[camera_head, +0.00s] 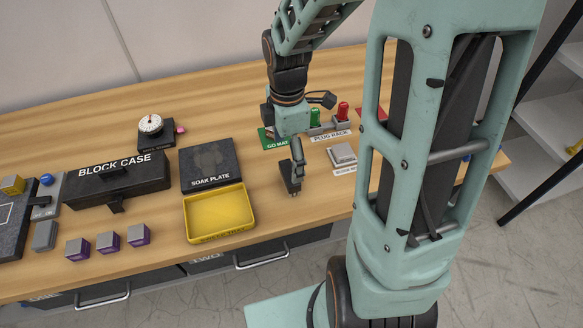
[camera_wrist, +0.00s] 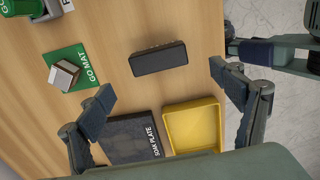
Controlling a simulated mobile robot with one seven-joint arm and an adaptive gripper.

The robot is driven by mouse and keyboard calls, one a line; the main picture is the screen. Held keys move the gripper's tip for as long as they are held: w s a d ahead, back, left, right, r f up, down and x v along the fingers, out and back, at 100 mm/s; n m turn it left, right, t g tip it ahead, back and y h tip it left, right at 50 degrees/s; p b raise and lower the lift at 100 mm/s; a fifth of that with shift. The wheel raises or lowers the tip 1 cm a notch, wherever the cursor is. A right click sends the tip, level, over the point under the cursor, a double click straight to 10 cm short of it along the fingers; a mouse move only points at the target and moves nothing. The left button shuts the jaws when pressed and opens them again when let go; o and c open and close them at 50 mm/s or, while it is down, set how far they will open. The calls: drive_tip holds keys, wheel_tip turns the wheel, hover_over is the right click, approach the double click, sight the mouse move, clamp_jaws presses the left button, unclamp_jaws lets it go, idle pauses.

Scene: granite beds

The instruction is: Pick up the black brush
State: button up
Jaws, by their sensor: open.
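The black brush (camera_wrist: 158,58) lies on the wooden bench, a dark oblong block in the wrist view. It is clear of the green mat and the yellow tray. My gripper (camera_wrist: 161,82) is open, with its two fingertips spread wider than the brush. The brush shows ahead of the gap between them, and nothing is held. In the head view my gripper (camera_head: 297,157) points down over the bench, right of the soak plate. A dark shape is at its fingertips there; I cannot clearly separate brush from fingers.
A yellow tray (camera_head: 189,224) and the dark soak plate (camera_head: 207,184) lie left of my gripper. The green GO MAT (camera_wrist: 82,82) bears a small block (camera_wrist: 64,74). The plug rack (camera_head: 329,130) stands behind. The black block case (camera_head: 95,185) is farther left.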

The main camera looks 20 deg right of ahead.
sight(290, 172)
drive_tip(key=f, duration=0.8)
drive_tip(key=shift+d+f, duration=0.2)
drive_tip(key=shift+f, duration=0.15)
drive_tip(key=c, duration=1.3)
